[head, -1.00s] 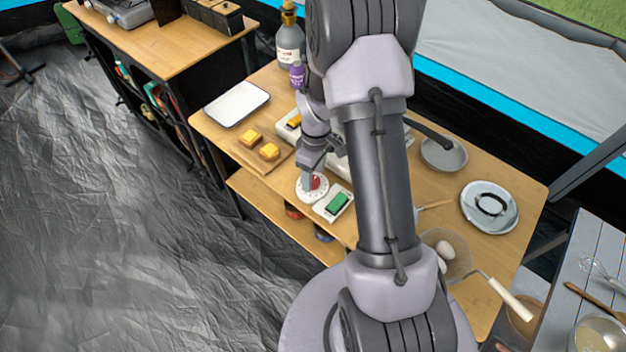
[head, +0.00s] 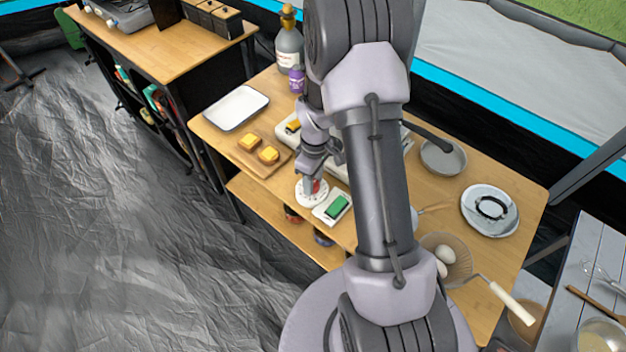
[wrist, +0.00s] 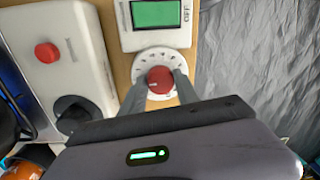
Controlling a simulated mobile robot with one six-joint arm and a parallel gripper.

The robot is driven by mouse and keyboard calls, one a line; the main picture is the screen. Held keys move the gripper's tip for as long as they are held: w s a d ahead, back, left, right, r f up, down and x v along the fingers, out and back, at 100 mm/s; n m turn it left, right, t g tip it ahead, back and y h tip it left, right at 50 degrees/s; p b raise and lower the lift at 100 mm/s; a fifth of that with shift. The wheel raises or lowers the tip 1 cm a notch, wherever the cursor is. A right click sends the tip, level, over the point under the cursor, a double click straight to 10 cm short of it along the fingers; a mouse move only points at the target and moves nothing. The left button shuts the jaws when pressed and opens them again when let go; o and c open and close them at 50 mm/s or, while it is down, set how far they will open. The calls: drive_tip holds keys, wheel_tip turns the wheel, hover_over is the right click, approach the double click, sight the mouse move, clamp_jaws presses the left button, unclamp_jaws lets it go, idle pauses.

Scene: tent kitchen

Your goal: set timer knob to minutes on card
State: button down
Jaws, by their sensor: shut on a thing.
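The timer (head: 306,197) is a white round dial on the wooden table near its front edge. In the wrist view its white dial ring (wrist: 143,66) carries dark marks that are too small to read. The red knob (wrist: 160,79) sits at its centre. My gripper (wrist: 163,84) is shut on the red knob, one finger on each side. A white device with a green screen (head: 337,207) lies right beside the timer; its screen also shows in the wrist view (wrist: 155,14), with no legible text. I cannot make out a card with minutes.
A white appliance (wrist: 55,60) with a red button and a black knob is beside the timer in the wrist view. A cutting board (head: 262,167) with yellow pieces, a white tray (head: 222,117) and bottles stand nearby. A pan (head: 443,160) and plate (head: 506,224) are at the right.

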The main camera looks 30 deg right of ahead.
drive_tip(key=m+b, duration=0.1)
drive_tip(key=m, duration=0.4)
drive_tip(key=m+b, duration=0.1)
drive_tip(key=m, duration=0.3)
drive_tip(key=shift+m, duration=0.3)
drive_tip(key=m+b, duration=0.1)
drive_tip(key=m, duration=0.4)
drive_tip(key=shift+a+t, duration=0.1)
drive_tip(key=shift+t, duration=0.2)
drive_tip(key=shift+m+b, duration=0.55)
drive_tip(key=shift+m, duration=1.95)
drive_tip(key=c, duration=0.9)
unclamp_jaws()
